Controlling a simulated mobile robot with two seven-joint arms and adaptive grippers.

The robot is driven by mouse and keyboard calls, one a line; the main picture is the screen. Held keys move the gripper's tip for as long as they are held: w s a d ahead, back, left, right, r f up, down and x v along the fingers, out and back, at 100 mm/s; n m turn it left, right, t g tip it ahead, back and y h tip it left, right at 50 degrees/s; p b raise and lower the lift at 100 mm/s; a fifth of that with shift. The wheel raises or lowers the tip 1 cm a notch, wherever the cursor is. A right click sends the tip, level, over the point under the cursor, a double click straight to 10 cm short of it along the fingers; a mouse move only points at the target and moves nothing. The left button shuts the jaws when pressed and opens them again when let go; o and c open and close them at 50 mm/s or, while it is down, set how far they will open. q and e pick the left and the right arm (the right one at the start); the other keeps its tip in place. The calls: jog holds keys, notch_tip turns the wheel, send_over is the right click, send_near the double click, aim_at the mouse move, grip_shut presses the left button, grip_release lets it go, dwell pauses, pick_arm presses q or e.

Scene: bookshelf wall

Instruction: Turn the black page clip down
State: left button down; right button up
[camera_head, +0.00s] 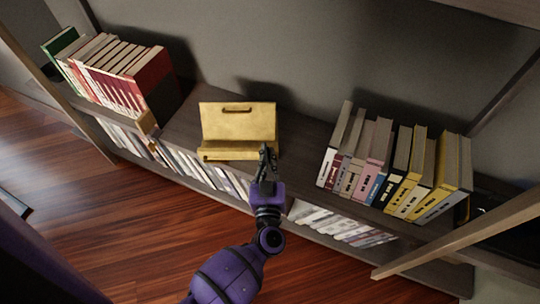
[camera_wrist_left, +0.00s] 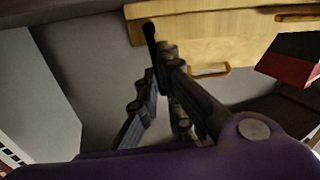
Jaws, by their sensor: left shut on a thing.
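A wooden book stand (camera_head: 238,122) with a slot near its top edge stands on the shelf in the head view. Its wood fills the top of the left wrist view (camera_wrist_left: 215,40). The black page clip (camera_wrist_left: 149,34) shows in the left wrist view as a small dark bar against the wood, at the tips of my left gripper (camera_wrist_left: 165,60). My left gripper (camera_head: 267,157) is at the right end of the stand's front ledge in the head view, with its fingers closed on the clip. The fingers hide the clip's lower part. My right gripper is not in view.
A row of books (camera_head: 120,75) stands left of the stand, and another row (camera_head: 390,170) stands to the right. More books (camera_head: 340,225) fill the lower shelf. Bare shelf top (camera_head: 295,135) lies between stand and right row.

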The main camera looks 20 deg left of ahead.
aim_at(253, 155)
pick_arm(q)
jog(key=shift+s+a+n, duration=0.15)
jog(key=shift+a+n, duration=0.15)
jog(key=shift+n, duration=0.4)
jog(key=shift+s+a+f+n, duration=0.15)
jog(key=shift+a+n, duration=0.2)
jog(key=shift+n, duration=0.55)
jog(key=n, duration=0.1)
jog(key=a+n, duration=0.1)
jog(key=shift+s+f+n, duration=0.15)
jog(key=shift+f+n, duration=0.2)
jog(key=shift+n, duration=0.05)
jog(key=shift+s+a+f+n, duration=0.15)
jog(key=shift+a+f+n, duration=0.15)
jog(key=shift+n, duration=0.6)
jog(key=shift+s+a+f+n+b, duration=0.1)
jog(key=shift+a+f+n+b, duration=0.2)
jog(key=shift+n+b, duration=0.45)
jog(key=n, duration=0.1)
jog(key=f+n+b, duration=0.1)
jog(key=n, duration=0.1)
jog(key=shift+s+a+f+n, duration=0.1)
jog(key=shift+a+f+n, duration=0.1)
jog(key=shift+a+n, duration=0.1)
jog(key=shift+a+f+n+b, duration=0.1)
jog(key=shift+f+n+b, duration=0.3)
jog(key=shift+n+b, duration=0.55)
jog(key=shift+n, duration=0.4)
